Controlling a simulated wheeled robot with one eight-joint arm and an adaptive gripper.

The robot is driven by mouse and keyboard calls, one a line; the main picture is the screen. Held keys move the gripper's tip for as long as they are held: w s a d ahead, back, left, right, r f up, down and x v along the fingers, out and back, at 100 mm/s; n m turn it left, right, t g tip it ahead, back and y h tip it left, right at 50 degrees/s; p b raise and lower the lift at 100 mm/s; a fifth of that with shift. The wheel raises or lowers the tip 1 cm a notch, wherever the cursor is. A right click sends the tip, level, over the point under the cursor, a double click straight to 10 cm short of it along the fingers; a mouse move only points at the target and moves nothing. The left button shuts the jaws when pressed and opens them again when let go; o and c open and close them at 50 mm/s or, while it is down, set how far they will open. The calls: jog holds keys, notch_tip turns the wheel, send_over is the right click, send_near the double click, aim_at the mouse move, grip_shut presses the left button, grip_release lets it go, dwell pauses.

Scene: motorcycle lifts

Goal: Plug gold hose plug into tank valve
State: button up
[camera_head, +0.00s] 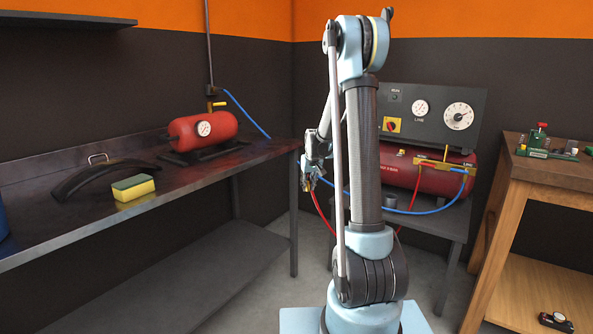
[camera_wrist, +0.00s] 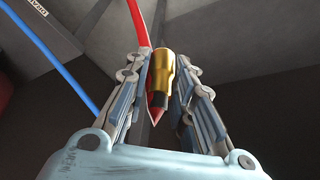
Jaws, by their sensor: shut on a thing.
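The gold hose plug (camera_wrist: 161,72) is between the fingers of my gripper (camera_wrist: 164,88) in the wrist view. My gripper is shut on the plug. In the head view my gripper (camera_head: 310,182) hangs between the dark bench and the gauge stand, with the red hose (camera_head: 321,212) hanging below it. A red tank (camera_head: 203,130) with a gauge lies on the dark bench, with a yellow valve (camera_head: 216,104) at its top right. The plug and valve are apart.
The dark bench (camera_head: 75,222) also holds a yellow-green sponge (camera_head: 133,188) and a black curved handle-like part (camera_head: 100,184). A blue hose (camera_head: 247,115) drops behind the bench. A larger red tank (camera_head: 432,178) sits below a gauge panel (camera_head: 430,122). A wooden bench (camera_head: 548,182) stands at right.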

jog(key=s+d+f+m+h, duration=0.1)
jog(key=s+d+f+m, duration=0.1)
jog(key=d+f, duration=0.4)
jog(key=shift+s+f+m, duration=0.15)
jog(key=shift+f+m, duration=0.15)
jog(key=shift+f, duration=0.65)
jog(key=shift+d, duration=0.2)
